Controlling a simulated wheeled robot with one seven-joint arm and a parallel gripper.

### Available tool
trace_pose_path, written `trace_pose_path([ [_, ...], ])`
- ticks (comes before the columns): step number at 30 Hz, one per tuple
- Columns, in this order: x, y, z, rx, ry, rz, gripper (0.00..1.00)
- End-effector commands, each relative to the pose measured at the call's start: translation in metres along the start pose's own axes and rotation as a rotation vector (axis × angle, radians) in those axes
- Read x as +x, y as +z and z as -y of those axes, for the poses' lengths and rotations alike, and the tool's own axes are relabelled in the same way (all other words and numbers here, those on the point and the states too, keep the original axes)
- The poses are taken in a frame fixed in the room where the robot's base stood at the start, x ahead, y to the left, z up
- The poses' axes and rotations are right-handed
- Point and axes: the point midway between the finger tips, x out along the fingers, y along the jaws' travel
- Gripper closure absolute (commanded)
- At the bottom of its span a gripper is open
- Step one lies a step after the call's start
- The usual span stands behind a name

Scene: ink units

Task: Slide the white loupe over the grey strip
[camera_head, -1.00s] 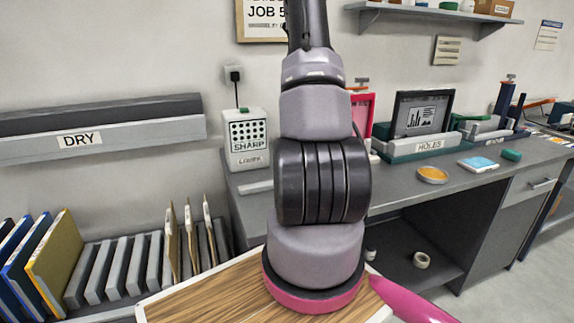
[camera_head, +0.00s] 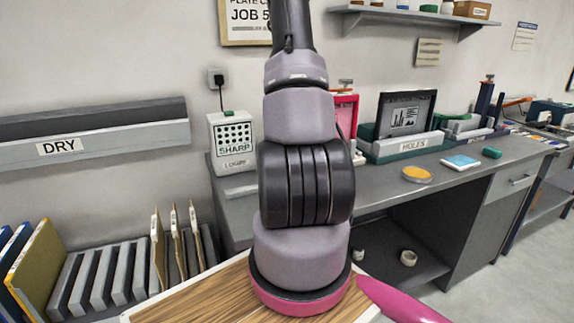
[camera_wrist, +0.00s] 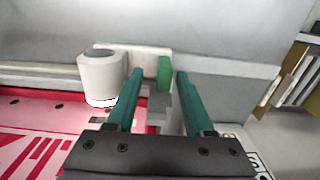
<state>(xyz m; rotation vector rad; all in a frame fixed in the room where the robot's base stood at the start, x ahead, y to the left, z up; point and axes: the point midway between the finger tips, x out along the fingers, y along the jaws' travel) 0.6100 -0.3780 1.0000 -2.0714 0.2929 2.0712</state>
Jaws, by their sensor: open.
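In the wrist view, the white loupe (camera_wrist: 101,76) has a round white barrel on the left. A pale bar runs from it to a green tab (camera_wrist: 164,73) on the right. My gripper (camera_wrist: 160,75) is open, with one teal finger on each side of the green tab in the picture; I cannot tell whether either finger touches it. The barrel stands over the upper edge of a red plate (camera_wrist: 40,115). A pale grey patch (camera_wrist: 161,112) shows between the fingers; I cannot tell whether it is the grey strip. In the head view, my arm hides the gripper and loupe.
A white box (camera_head: 232,140) marked SHARP stands left of my arm on the grey counter (camera_head: 385,185). A red frame (camera_head: 346,112) stands behind the arm. A dark screen (camera_head: 405,115) stands farther right. Plates (camera_wrist: 290,80) stand at the wrist view's right.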

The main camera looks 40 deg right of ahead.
Motion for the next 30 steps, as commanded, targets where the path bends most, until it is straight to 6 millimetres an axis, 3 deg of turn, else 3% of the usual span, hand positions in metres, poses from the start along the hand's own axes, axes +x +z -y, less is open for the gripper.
trace_pose_path([
  [6,-0.046,-0.001,-0.001,0.001,0.002,-0.006,0.47],
  [13,-0.083,-0.001,-0.001,-0.001,0.002,-0.004,0.47],
  [18,-0.093,0.0,-0.001,0.001,0.002,-0.002,0.47],
  [30,-0.094,0.0,-0.001,0.001,0.001,-0.001,0.47],
])
